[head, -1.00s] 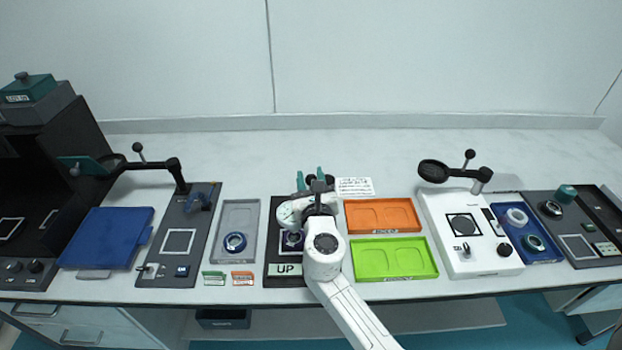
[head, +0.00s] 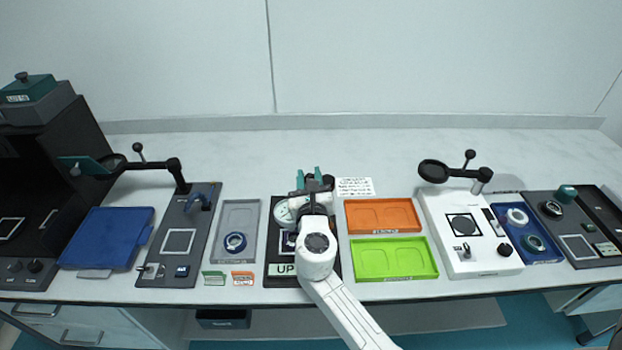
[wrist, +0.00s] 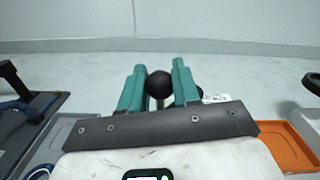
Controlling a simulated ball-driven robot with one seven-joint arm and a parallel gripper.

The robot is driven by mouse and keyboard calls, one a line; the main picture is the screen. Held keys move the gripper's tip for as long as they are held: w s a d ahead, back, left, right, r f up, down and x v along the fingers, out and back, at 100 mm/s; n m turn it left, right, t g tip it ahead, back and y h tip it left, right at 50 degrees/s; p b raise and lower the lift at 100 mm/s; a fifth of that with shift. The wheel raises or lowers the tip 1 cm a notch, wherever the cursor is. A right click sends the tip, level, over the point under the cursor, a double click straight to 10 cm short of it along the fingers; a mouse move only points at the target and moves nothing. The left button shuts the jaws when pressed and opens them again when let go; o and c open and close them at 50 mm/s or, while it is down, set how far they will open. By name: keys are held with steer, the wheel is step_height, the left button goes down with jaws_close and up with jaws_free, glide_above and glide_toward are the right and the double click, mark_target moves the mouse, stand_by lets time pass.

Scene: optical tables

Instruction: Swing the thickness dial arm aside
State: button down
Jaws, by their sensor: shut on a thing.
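The thickness dial (head: 285,211) is a round white face on the dark gauge station in the middle of the table, just left of my wrist. My gripper (head: 309,178) reaches over the back of this station. In the wrist view, my teal fingers (wrist: 160,88) are shut on a black ball knob (wrist: 158,85), which I take to be the dial arm's knob. Most of the dial arm and its pivot is hidden behind my wrist. The station's base (head: 275,235) shows at its left side, with a partly covered "UP" label (head: 282,269) at the front.
A grey tray (head: 225,212) with a blue ring lies to the left. Orange (head: 408,217) and green (head: 430,270) trays lie to the right, with a printed card (head: 355,187) behind. Magnifier arms stand farther left and right. The table behind the station is clear.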

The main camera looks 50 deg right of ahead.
steer(key=w+d+m+g+h+b, duration=0.3)
steer(key=w+m+g+b, duration=0.3)
steer(key=m+g, duration=0.5)
steer(key=g+b, duration=0.1)
steer(key=g, duration=0.5)
steer(key=shift+w+d, duration=0.15)
steer(key=shift+d, duration=0.2)
steer(key=shift+m+b, duration=0.3)
steer(key=c, duration=0.9)
jaws_free()
steer(key=shift+d, duration=0.1)
steer(key=shift+o, duration=0.2)
steer(key=b+v, duration=0.1)
steer(key=v, duration=0.9)
steer(key=shift+w+a+b, duration=0.2)
steer(key=shift+a+b, duration=0.15)
